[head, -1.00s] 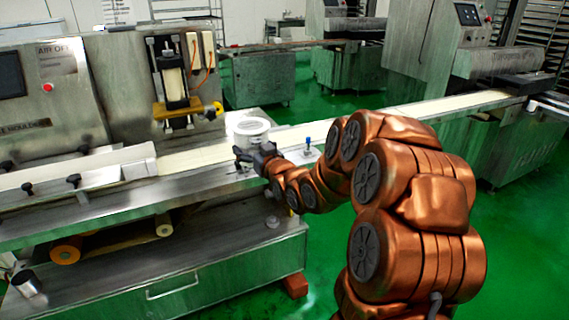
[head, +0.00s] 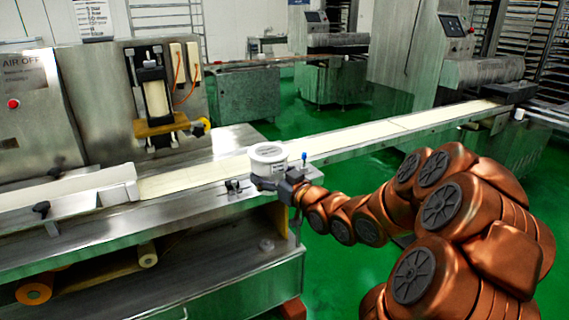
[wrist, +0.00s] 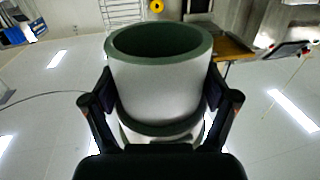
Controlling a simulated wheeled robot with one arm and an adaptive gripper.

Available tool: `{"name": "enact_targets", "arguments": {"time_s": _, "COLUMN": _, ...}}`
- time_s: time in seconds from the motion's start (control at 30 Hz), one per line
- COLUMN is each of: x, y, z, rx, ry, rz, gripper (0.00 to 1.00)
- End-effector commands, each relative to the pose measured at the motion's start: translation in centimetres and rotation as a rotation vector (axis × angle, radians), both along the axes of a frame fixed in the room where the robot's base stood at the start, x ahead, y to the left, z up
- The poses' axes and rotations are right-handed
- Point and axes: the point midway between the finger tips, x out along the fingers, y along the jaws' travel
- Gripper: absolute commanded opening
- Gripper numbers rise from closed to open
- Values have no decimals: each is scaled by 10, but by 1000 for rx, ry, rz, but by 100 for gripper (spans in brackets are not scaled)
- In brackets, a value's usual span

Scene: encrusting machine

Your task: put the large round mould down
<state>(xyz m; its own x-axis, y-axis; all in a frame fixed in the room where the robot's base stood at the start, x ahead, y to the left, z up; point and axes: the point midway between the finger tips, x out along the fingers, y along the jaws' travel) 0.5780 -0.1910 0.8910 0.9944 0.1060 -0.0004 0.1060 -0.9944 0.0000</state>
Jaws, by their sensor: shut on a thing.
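The large round mould (head: 268,158) is a whitish round piece at the near side of the conveyor, over the steel bench's right end. My gripper (head: 282,184) reaches it from the right. In the wrist view the mould (wrist: 160,92) is a pale hollow cylinder with a dark greenish rim, its open end facing up in the picture. My gripper's two fingers (wrist: 160,100) press on its left and right sides. The gripper hides part of the mould's lower side in the head view, so I cannot tell whether it touches the bench.
A pale conveyor belt (head: 345,139) runs behind the mould to the right. A small blue-topped part (head: 304,157) stands close to the mould's right. A small dark fitting (head: 233,186) sits on the bench to its left. The steel bench top (head: 165,215) has bare room further left.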

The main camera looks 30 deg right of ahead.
Motion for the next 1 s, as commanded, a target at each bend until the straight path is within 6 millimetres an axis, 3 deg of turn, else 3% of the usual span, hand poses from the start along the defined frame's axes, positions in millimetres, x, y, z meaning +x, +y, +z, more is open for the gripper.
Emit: {"name": "enact_targets", "arguments": {"time_s": 1.0, "x": 77, "y": -94, "z": -8, "rx": -1, "ry": -1, "rz": -3, "gripper": 37}}
